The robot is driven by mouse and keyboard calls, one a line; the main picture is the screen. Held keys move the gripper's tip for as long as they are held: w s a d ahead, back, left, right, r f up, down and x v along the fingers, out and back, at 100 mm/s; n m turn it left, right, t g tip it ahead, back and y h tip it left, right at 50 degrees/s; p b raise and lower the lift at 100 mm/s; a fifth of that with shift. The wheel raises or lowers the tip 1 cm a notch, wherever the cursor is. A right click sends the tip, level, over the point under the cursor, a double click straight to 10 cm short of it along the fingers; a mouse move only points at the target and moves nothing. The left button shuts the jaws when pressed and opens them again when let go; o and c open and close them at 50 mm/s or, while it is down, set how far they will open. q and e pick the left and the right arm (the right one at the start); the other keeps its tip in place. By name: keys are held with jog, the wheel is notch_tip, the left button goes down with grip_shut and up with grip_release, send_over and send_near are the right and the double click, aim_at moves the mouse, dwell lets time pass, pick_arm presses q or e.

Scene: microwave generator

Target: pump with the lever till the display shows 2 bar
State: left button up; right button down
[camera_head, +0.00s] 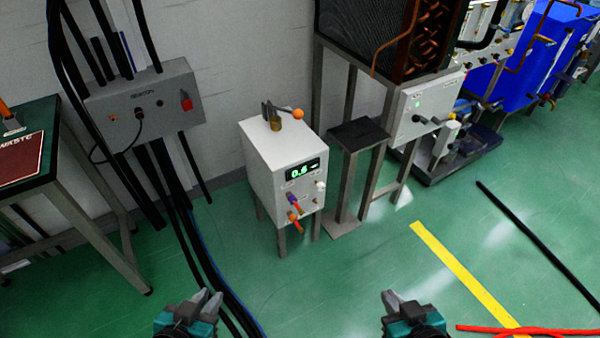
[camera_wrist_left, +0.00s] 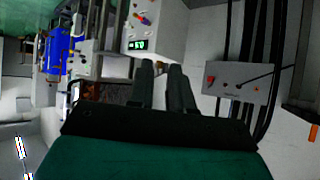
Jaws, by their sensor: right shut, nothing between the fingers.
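The white pump box (camera_head: 270,163) stands on legs against the wall, near the middle of the head view. Its lever, with an orange ball end (camera_head: 298,114), sits on top at a brass-coloured fitting (camera_head: 275,123). The display (camera_head: 302,170) on its front reads about 0.6 in green; the unit is too small to read. The box also shows upside down in the left wrist view (camera_wrist_left: 160,25). My left gripper (camera_head: 209,295) is slightly open and empty, low in the head view, well away from the lever. My right gripper (camera_head: 389,294) is shut and empty, also away from it.
A grey wall box (camera_head: 148,105) with cables is at left, beside a table (camera_head: 52,150). Green floor in front is mostly clear.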

pick_arm(q)
grip_shut()
dwell(1.1)
